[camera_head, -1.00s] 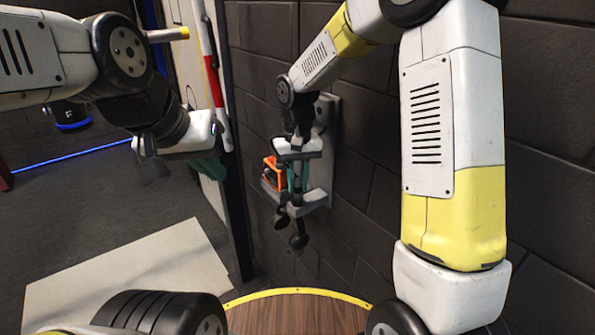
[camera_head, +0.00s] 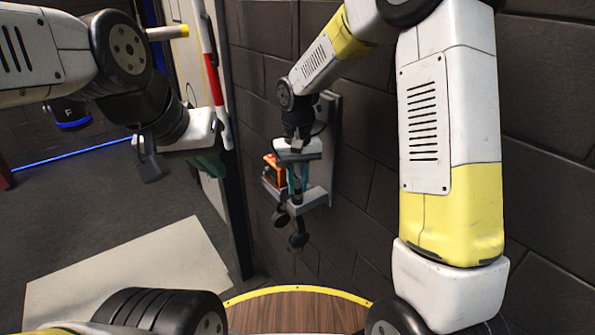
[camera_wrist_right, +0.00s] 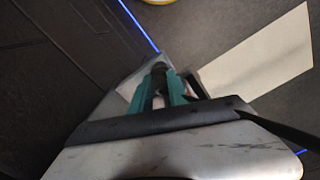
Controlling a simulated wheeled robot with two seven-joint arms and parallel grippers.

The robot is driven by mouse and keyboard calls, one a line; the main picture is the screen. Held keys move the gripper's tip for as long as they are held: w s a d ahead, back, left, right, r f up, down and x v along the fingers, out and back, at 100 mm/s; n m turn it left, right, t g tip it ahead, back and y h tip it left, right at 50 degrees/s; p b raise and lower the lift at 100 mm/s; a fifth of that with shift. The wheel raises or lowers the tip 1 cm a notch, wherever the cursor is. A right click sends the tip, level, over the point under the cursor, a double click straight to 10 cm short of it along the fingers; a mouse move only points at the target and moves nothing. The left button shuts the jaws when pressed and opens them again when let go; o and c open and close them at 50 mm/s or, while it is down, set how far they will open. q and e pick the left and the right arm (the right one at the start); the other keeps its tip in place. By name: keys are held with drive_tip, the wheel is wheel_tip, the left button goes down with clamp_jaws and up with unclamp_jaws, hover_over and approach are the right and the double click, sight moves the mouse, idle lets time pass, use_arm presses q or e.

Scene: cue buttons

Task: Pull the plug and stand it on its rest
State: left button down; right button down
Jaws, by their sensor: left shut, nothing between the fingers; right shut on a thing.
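My right gripper (camera_head: 297,178) is at the wall unit, pointing down. Its teal fingers are shut on a dark, slim piece, seemingly the plug; the wrist view shows this plug (camera_wrist_right: 159,76) between the fingers. From the head, the fingers and palm hide most of it, and I cannot tell whether it is still seated. The grey wall bracket (camera_head: 313,198) has a ledge around the fingers' lower end. I cannot tell which part is the rest. My left gripper (camera_head: 209,164) is shut and empty, well left of the bracket.
An orange box-like part (camera_head: 271,169) sits on the bracket, left of the right fingers. Dark rounded parts (camera_head: 298,241) hang below the ledge. A black cable (camera_wrist_right: 280,128) shows in the wrist view. The dark brick wall (camera_head: 365,150) is close behind.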

drive_tip(key=c, duration=1.2)
unclamp_jaws()
drive_tip(key=shift+r, duration=0.45)
wheel_tip(320, 180, up, 7)
drive_tip(key=shift+d, duration=0.1)
drive_tip(key=s+d+r+t, duration=0.2)
drive_tip(key=s+d+r, duration=0.1)
drive_tip(key=s, duration=0.3)
drive_tip(key=s+d+r+m+t+y, duration=0.1)
drive_tip(key=s+d+r+t, duration=0.1)
drive_tip(key=s+d, duration=0.4)
drive_tip(key=s+d+r+m+t+y, duration=0.1)
drive_tip(key=s+d+r+t, duration=0.1)
drive_tip(key=s+d+r, duration=0.3)
drive_tip(key=shift+s+r, duration=0.1)
drive_tip(key=shift+s, duration=1.25)
